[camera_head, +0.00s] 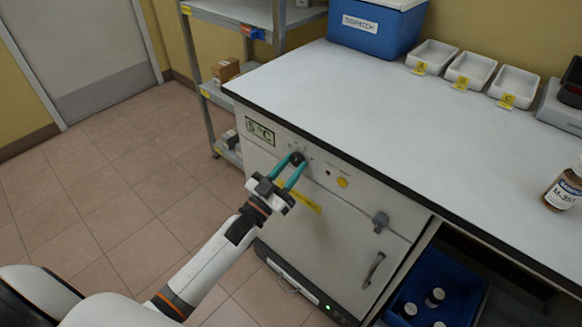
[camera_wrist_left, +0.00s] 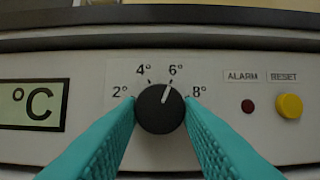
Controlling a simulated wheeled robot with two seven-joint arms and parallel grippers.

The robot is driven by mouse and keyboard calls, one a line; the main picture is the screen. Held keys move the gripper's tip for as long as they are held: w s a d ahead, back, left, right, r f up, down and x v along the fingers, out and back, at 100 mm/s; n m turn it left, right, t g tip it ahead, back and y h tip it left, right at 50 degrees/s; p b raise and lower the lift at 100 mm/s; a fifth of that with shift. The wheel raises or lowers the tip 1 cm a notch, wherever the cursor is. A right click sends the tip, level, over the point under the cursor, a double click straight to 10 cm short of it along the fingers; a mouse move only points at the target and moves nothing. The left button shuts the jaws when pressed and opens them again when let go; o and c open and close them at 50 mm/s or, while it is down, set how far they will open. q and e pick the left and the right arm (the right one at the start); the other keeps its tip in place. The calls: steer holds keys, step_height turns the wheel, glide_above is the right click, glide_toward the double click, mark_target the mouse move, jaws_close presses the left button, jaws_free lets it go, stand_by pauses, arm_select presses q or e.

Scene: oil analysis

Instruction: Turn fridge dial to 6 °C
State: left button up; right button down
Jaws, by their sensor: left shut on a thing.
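The fridge (camera_head: 330,215) stands under the counter, with a control strip along its top. Its black round dial (camera_head: 297,158) sits between the green display and the alarm light. In the left wrist view the dial (camera_wrist_left: 158,112) has a white pointer line that points up and slightly right, at the 6° mark. The fingers of my left gripper (camera_head: 294,163) are closed on the dial's two sides. The display (camera_head: 260,131) appears to read 5 °C in the head view; in the wrist view only °C shows. My right gripper is not in view.
A yellow reset button (camera_wrist_left: 290,106) and a dark red alarm light (camera_wrist_left: 248,106) are right of the dial. The counter edge overhangs just above. A latch (camera_head: 381,221) and a handle (camera_head: 373,270) are on the fridge door. The floor to the left is clear.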

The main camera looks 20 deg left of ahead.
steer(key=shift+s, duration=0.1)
arm_select(q)
steer(key=o, duration=1)
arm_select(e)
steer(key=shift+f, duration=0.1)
arm_select(q)
steer(key=shift+s, duration=0.1)
steer(key=v, duration=1.2)
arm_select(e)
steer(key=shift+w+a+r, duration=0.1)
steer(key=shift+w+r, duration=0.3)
